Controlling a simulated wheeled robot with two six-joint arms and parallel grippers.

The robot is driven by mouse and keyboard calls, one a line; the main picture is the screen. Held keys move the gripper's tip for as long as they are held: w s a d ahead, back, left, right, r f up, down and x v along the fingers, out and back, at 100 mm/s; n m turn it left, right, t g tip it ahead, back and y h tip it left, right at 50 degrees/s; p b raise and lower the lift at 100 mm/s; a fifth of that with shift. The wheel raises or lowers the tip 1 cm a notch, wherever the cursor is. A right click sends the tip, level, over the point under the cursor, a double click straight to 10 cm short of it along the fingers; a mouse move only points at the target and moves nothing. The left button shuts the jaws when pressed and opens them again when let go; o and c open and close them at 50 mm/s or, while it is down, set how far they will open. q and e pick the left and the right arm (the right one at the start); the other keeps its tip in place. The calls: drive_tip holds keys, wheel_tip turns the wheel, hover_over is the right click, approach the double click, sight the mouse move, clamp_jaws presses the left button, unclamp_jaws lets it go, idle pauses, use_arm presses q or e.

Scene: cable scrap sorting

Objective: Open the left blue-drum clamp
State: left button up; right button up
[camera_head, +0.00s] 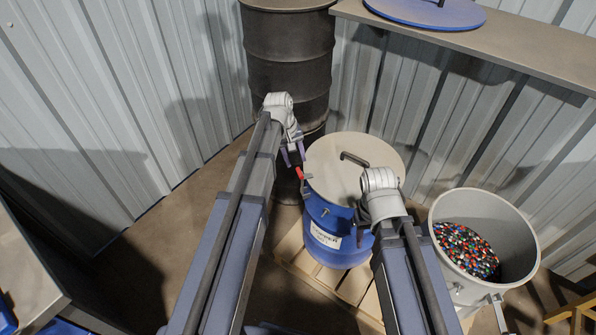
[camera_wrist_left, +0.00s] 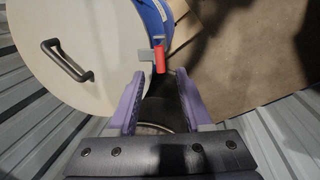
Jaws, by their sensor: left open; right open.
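The blue drum (camera_head: 322,218) stands upright with a beige lid (camera_head: 335,160) that carries a black handle (camera_head: 354,158). Its left clamp shows as a red lever (camera_head: 299,173) on the rim's left side. In the left wrist view the red lever (camera_wrist_left: 159,60) sits beside a grey bracket (camera_wrist_left: 146,56), just beyond the fingertips. My left gripper (camera_head: 293,156) is open and empty at the clamp; its purple fingers (camera_wrist_left: 158,88) are spread to either side of the lever's line. My right gripper (camera_head: 361,226) is open at the drum's right side; the arm partly hides it, and the right clamp cannot be made out.
The drum stands on a wooden pallet (camera_head: 296,258). A grey bin (camera_head: 444,212) with coloured scrap (camera_head: 466,250) stands at right. A dark drum (camera_head: 290,65) stands behind. A shelf (camera_head: 520,45) holds a blue lid (camera_head: 425,12). Floor left of the drum is clear.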

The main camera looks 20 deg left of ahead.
sight(299, 172)
use_arm(q)
drive_tip(key=f+b, duration=0.1)
drive_tip(key=f, duration=0.1)
drive_tip(key=f+b, duration=0.1)
drive_tip(key=b, duration=0.1)
drive_tip(key=d+f+b, duration=0.1)
drive_tip(key=f, duration=0.1)
drive_tip(key=shift+w+f+b, duration=0.3)
drive_tip(key=shift+b, duration=0.1)
clamp_jaws()
idle(1.0)
